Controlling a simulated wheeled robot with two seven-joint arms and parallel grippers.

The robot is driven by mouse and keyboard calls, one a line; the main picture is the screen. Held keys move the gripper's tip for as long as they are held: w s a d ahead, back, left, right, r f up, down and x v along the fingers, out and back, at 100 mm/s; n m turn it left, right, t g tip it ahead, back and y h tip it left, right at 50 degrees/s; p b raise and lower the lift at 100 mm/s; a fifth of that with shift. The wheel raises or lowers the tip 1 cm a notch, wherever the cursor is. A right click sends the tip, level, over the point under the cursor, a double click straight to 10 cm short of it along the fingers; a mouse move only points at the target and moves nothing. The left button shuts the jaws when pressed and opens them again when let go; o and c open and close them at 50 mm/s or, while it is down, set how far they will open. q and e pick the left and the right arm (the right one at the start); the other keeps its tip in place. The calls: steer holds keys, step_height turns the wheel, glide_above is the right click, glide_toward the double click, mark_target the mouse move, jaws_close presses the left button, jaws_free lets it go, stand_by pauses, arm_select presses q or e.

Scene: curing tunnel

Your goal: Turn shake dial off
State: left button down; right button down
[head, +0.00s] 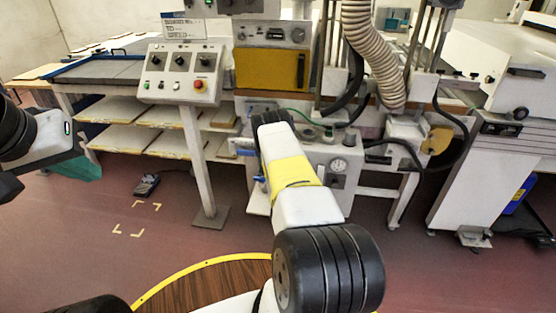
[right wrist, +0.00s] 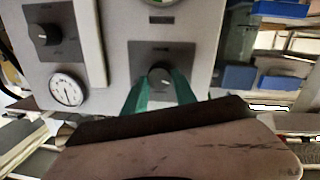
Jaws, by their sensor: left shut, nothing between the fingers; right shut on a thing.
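In the right wrist view a dark round dial (right wrist: 160,77) sits on a grey plate (right wrist: 150,55) on a pale machine front. The two green fingers of my right gripper (right wrist: 160,90) reach up to it, one on each side, shut on the dial. Its label is too blurred to read, and its pointer setting cannot be made out. In the head view my right arm hides this dial and the right gripper. My left gripper (head: 82,168) is at the left edge of the head view, shut and empty, over the floor and away from the machine.
A second dial (right wrist: 42,35) and a round gauge (right wrist: 68,90) are on the same front. In the head view, a control box (head: 180,73) with knobs and a red button (head: 198,84) stands left of my right arm. A hose (head: 372,50) hangs above.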

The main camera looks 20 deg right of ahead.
steer(key=shift+s+f, duration=0.1)
steer(key=c, duration=1)
jaws_free()
steer(key=v, duration=0.7)
steer(key=shift+s+a, duration=0.3)
steer(key=shift+s, duration=0.05)
